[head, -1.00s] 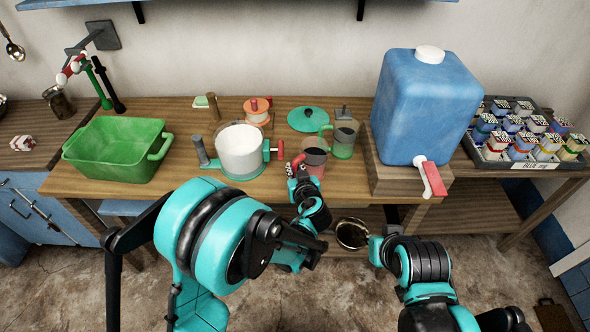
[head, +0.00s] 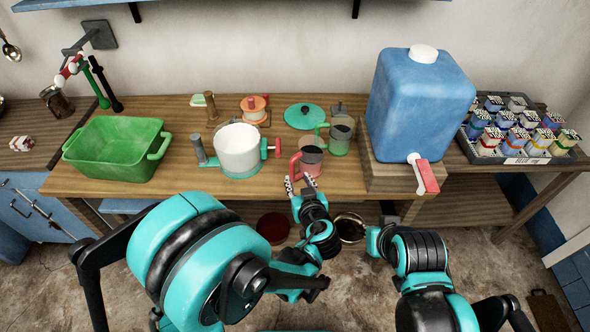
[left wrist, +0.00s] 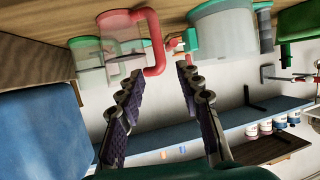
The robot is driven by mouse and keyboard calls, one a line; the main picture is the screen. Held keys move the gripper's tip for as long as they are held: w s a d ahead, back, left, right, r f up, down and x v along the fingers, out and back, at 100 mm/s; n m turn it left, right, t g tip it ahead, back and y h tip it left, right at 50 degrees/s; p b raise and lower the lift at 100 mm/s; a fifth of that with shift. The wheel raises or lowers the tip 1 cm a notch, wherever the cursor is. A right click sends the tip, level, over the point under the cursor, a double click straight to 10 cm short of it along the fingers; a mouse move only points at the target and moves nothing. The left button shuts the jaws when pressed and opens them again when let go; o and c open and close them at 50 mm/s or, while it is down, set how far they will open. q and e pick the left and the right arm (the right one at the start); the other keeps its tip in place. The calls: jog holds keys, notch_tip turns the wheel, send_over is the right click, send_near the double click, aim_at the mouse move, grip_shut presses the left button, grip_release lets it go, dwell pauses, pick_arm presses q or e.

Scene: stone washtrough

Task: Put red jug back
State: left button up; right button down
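The red jug (head: 311,160) is a clear jug with a red handle and red base. It stands upright near the front edge of the wooden table, its handle (head: 295,168) on the left. My left gripper (head: 297,183) is just in front of the handle, fingers apart and empty. A similar green jug (head: 340,138) stands behind right. My right gripper (head: 373,242) is low at the right; its fingers are not clear.
A white pot (head: 238,150) on a teal base stands left of the jug. A blue water tank (head: 418,108) with a red tap is at right. A green basin (head: 115,148) sits at left. A brass bowl (head: 350,228) and a dark red round thing (head: 273,226) are below the tabletop.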

pick_arm(q)
jog(key=s+a+r+g, duration=0.3)
jog(key=s+a+g, duration=0.15)
jog(key=a, duration=0.75)
jog(key=s+a+r+m+g+h, duration=0.1)
jog(key=s+a, duration=0.2)
jog(key=s, duration=0.4)
jog(key=s+a+r+m+h, duration=0.1)
jog(key=s+a, duration=0.2)
jog(key=s, duration=0.4)
jog(key=shift+a+r+m+g+h, duration=0.25)
jog(key=shift+a+m+g+h, duration=0.05)
jog(key=shift+a+g+h, duration=0.1)
